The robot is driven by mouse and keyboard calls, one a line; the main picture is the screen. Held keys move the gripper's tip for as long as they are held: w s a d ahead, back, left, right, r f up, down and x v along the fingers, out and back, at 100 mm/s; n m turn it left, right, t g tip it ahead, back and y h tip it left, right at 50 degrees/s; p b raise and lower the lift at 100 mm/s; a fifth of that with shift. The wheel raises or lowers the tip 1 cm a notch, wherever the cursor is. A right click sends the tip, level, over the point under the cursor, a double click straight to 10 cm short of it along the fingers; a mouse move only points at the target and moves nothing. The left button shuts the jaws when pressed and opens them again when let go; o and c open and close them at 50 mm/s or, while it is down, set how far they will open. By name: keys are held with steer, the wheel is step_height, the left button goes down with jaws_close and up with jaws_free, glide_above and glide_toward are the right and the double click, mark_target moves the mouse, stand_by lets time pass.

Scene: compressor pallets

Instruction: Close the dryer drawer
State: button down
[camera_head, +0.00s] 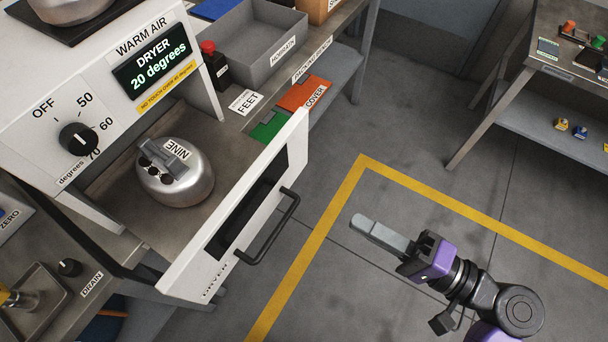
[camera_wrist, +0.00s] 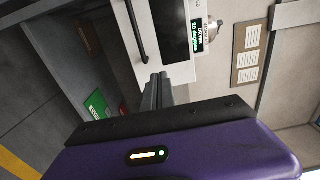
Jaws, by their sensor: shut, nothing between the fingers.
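The dryer drawer stands pulled out from the white dryer housing (camera_head: 150,60). Its white front panel (camera_head: 188,262) has a dark window and a black bar handle (camera_head: 268,228). Inside the drawer sits a silver rounded compressor labelled NINE (camera_head: 176,186). My gripper (camera_head: 360,226) is shut and empty, in the air to the right of the drawer front, apart from the handle. In the wrist view the shut fingers (camera_wrist: 157,88) point toward the drawer front, and the handle (camera_wrist: 137,30) shows just left of them.
A dryer display (camera_head: 157,62) reads 20 degrees, above a temperature knob (camera_head: 78,138). A second table (camera_head: 570,70) is at the upper right. The floor around my arm is clear.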

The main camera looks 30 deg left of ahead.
mark_target(278, 183)
steer(key=shift+g, duration=0.3)
steer(key=a+p, duration=0.2)
steer(key=a, duration=1.2)
steer(key=shift+w, duration=0.2)
steer(key=shift+a, duration=0.1)
steer(key=a+b, duration=0.1)
steer(key=a, duration=0.6)
steer(key=w+a+b, duration=0.1)
steer(key=a+b, duration=0.1)
steer(key=a, duration=0.5)
steer(key=a+b, duration=0.2)
steer(key=a, duration=0.5)
steer(key=shift+w+f, duration=0.15)
steer(key=shift+w, duration=0.2)
steer(key=shift+a+r+b, duration=0.2)
steer(key=shift+a+b, duration=0.1)
steer(key=shift+a, duration=0.2)
steer(key=shift+s, duration=0.1)
